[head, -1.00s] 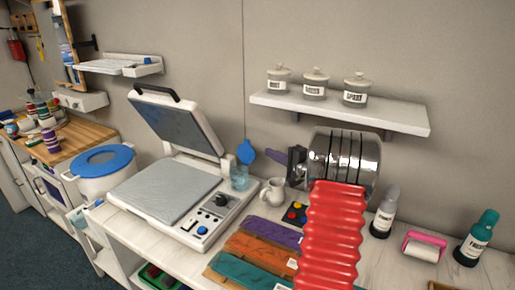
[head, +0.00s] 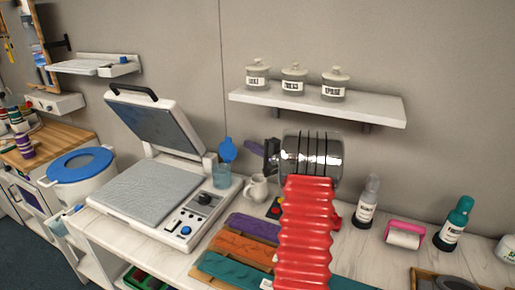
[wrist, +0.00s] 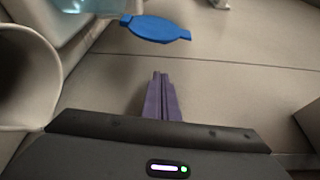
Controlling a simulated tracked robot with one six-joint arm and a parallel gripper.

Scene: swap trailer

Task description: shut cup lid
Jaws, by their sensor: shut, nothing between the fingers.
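A translucent blue cup (head: 222,176) stands at the right side of the press, by its control panel. Its blue lid (head: 228,150) is open, standing up above the cup's rim. In the wrist view the lid (wrist: 157,28) lies beyond the fingertips, with part of the cup (wrist: 85,6) at the top left. My gripper (head: 247,144) has purple fingers, which are shut and empty. They point at the lid from its right, with a small gap between. The fingers also show in the wrist view (wrist: 160,76). My arm hides part of the counter.
A white mug (head: 256,188) stands below my gripper, right of the cup. The open press (head: 150,190) is on the left. A wall shelf (head: 320,104) with jars is above my arm.

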